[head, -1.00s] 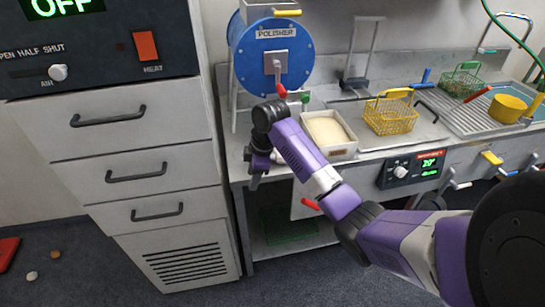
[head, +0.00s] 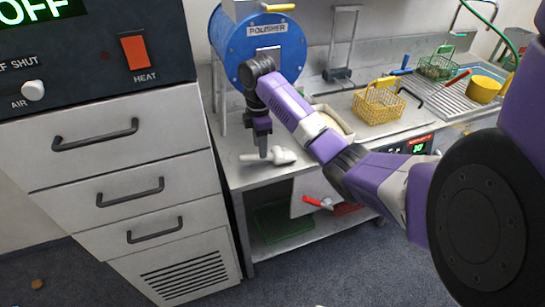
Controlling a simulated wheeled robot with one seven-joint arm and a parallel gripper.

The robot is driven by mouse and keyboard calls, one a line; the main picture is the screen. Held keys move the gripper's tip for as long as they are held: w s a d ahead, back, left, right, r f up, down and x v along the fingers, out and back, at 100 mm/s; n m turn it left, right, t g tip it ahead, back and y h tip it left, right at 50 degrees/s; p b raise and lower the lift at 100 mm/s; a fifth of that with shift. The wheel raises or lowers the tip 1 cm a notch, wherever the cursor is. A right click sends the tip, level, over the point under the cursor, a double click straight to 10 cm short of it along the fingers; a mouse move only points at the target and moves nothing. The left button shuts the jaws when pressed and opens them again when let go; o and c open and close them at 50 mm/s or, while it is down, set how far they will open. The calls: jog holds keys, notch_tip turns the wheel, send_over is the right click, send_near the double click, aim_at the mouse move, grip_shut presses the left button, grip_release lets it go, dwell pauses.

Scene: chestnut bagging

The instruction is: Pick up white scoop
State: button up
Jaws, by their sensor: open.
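The white scoop (head: 281,156) lies on the steel counter (head: 243,176), below the blue polisher and near the counter's left front. My gripper (head: 263,153) points down at the scoop's left end, where the thin handle (head: 249,157) shows. The fingers overlap the scoop in this view. I cannot tell whether they straddle the handle or hang above it. The gripper is open, though its finger gap is seen edge-on. The scoop appears to rest on the counter.
The blue polisher (head: 230,45) stands behind my gripper. A pale-filled bin (head: 345,133), a yellow basket (head: 375,112) and a yellow pot (head: 484,90) are to the right. The drawer cabinet (head: 150,225) is close on the left. A green crate (head: 280,225) sits on the lower shelf.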

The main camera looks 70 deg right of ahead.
aim_at(262, 160)
jog(key=f, duration=0.4)
jog(key=f+p, duration=0.1)
jog(key=f, duration=0.1)
jog(key=shift+d+f, duration=0.3)
jog(key=shift+d, duration=0.05)
jog(key=shift+c, duration=0.4)
grip_shut()
